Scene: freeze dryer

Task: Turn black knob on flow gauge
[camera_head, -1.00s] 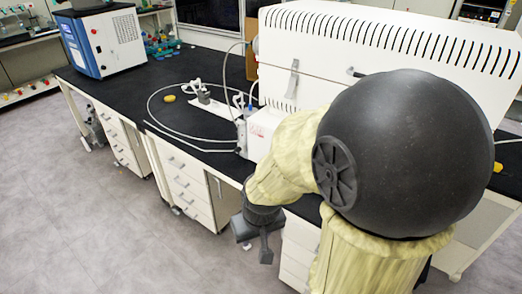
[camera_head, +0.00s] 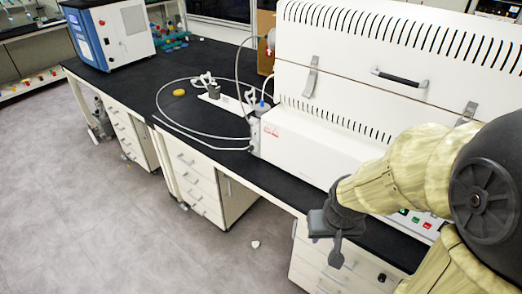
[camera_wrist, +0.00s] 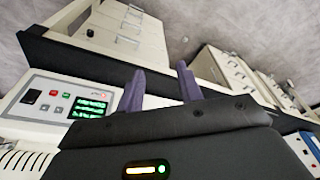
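A small upright fitting (camera_head: 253,133) with a blue top and tubing stands against the left end of the white furnace; it may be the flow gauge. I cannot make out a black knob on it. A white plate (camera_head: 226,103) with white clamp-like parts and a small dark piece lies behind it on the bench. My gripper (camera_head: 337,248) hangs over the front edge of the bench, to the right of and nearer than the fitting, touching nothing. In the wrist view my gripper (camera_wrist: 160,85) has two purple-grey fingers apart, with nothing between them.
The white slotted furnace (camera_head: 340,75) fills the right of the black bench (camera_head: 130,70). Its control panel (camera_wrist: 62,100) shows in the wrist view. Pale tubing (camera_head: 165,122) loops over the bench. A blue-and-white machine (camera_head: 108,35) stands far left. The floor in front is open.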

